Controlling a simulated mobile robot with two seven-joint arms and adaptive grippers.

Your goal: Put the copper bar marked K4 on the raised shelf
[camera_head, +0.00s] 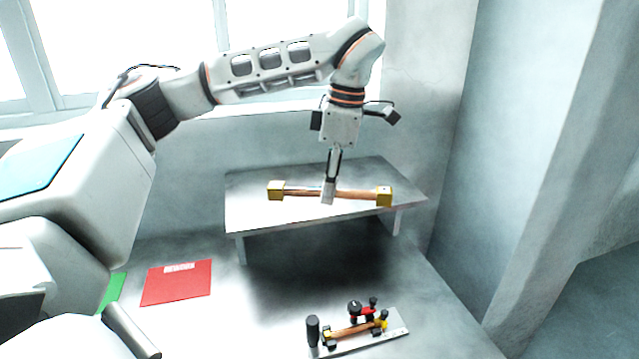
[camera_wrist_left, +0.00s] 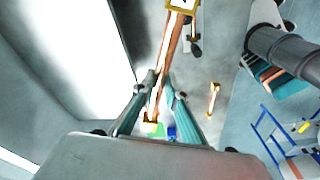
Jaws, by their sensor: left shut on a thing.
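A copper bar (camera_head: 360,195) with yellow blocks on both ends lies lengthwise across the raised shelf (camera_head: 250,215) in the head view. My left gripper (camera_head: 328,198) points down and is shut on the bar's middle. I cannot tell whether the bar touches the shelf top or hangs just above it. In the left wrist view the bar (camera_wrist_left: 172,50) runs between the fingers (camera_wrist_left: 163,85), and one yellow end block carries a small dark mark. I cannot read the mark as K4. My right gripper is not in view.
Below the shelf's front, a metal fixture plate (camera_head: 398,331) holds a second copper bar (camera_head: 350,331) among black and red clamps. A red labelled mat (camera_head: 178,285) and a green mat (camera_head: 112,292) lie at left. A wall stands right of the shelf.

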